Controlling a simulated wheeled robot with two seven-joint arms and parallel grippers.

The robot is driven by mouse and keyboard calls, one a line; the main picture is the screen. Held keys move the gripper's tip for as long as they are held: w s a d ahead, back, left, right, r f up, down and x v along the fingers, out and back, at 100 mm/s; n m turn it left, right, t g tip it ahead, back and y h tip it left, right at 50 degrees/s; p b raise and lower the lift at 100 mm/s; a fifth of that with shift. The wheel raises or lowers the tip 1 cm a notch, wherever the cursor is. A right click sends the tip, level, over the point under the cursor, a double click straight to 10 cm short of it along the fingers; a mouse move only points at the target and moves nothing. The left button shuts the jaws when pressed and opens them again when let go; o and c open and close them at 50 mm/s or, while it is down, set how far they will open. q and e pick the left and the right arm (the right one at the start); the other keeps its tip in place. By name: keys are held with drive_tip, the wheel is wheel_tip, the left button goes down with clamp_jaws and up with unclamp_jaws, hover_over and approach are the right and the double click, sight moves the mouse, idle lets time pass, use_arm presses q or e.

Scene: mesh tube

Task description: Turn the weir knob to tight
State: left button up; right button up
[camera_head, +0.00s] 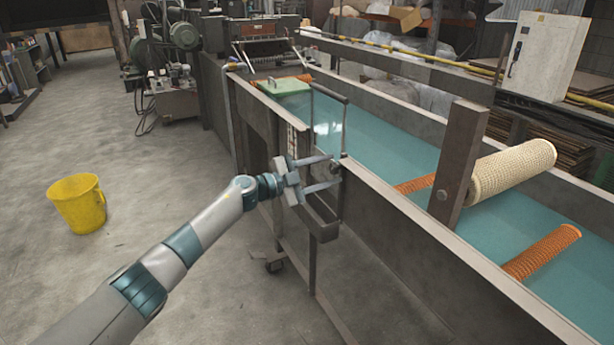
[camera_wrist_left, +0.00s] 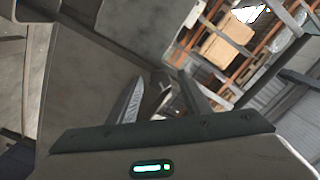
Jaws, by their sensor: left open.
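The weir (camera_head: 328,118) is a clear upright panel with a dark top bar, standing across the blue-green water trough. A small dark part that looks like its knob (camera_head: 336,169) sits at the trough's near wall, below the panel. My left gripper (camera_head: 335,170) is open, with one finger above and one below that part. Whether the fingers touch it cannot be told. In the left wrist view, a finger (camera_wrist_left: 128,100) shows beside a dark shape; the knob's face and setting are not clear. My right gripper is not in view.
The long trough wall (camera_head: 430,240) runs to the lower right. A dark bracket (camera_head: 318,220) hangs below my left gripper. A cream mesh roller (camera_head: 512,170) and orange tubes (camera_head: 543,252) lie over the trough. A yellow bucket (camera_head: 78,205) stands on open floor at left.

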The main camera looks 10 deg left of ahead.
use_arm(q)
drive_tip(key=v, duration=1.7)
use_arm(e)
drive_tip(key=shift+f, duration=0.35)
use_arm(q)
drive_tip(key=shift+a, duration=0.1)
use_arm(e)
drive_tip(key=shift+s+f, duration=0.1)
use_arm(q)
drive_tip(key=n+p, duration=0.1)
drive_tip(key=n, duration=1.1)
drive_tip(key=shift+s, duration=0.1)
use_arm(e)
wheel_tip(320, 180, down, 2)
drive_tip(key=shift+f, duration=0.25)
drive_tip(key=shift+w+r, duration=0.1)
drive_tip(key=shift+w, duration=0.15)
